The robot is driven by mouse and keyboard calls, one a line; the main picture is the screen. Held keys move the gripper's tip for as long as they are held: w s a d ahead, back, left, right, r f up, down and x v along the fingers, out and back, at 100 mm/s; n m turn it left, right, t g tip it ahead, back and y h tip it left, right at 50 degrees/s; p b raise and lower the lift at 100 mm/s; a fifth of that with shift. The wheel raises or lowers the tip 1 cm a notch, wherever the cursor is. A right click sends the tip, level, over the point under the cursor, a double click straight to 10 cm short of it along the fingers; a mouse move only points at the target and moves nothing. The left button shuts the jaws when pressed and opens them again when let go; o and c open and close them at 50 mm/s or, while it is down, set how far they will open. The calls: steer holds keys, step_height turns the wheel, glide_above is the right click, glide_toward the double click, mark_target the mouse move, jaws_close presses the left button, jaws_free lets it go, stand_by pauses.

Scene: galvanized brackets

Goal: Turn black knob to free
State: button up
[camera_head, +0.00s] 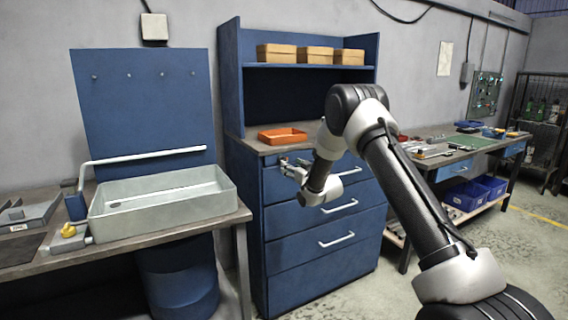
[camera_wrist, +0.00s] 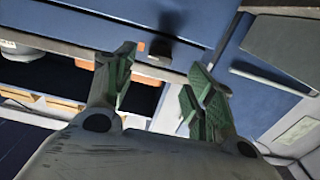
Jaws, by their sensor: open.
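My gripper (camera_head: 288,167) is open in front of the top drawer of the blue cabinet (camera_head: 318,242), near its upper left. In the wrist view its two green-padded fingers (camera_wrist: 162,72) are spread apart with nothing between them. A small dark piece (camera_wrist: 160,48), which looks like the black knob, shows on the blue front just beyond the fingertips, with a dark shadow beside it. The fingers do not appear to touch it. Its pointing direction cannot be made out. In the head view the knob cannot be told apart behind my gripper.
An orange tray (camera_head: 283,136) sits on the cabinet top, above my gripper. Drawer handles (camera_head: 338,241) stick out from the cabinet front. A grey basin (camera_head: 165,205) stands on the left bench, with a yellow knob (camera_head: 68,230) beside it. Three cardboard boxes (camera_head: 315,55) stand on the shelf.

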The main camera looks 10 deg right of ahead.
steer(key=x, duration=0.7)
steer(key=shift+f, duration=0.1)
steer(key=c, duration=1)
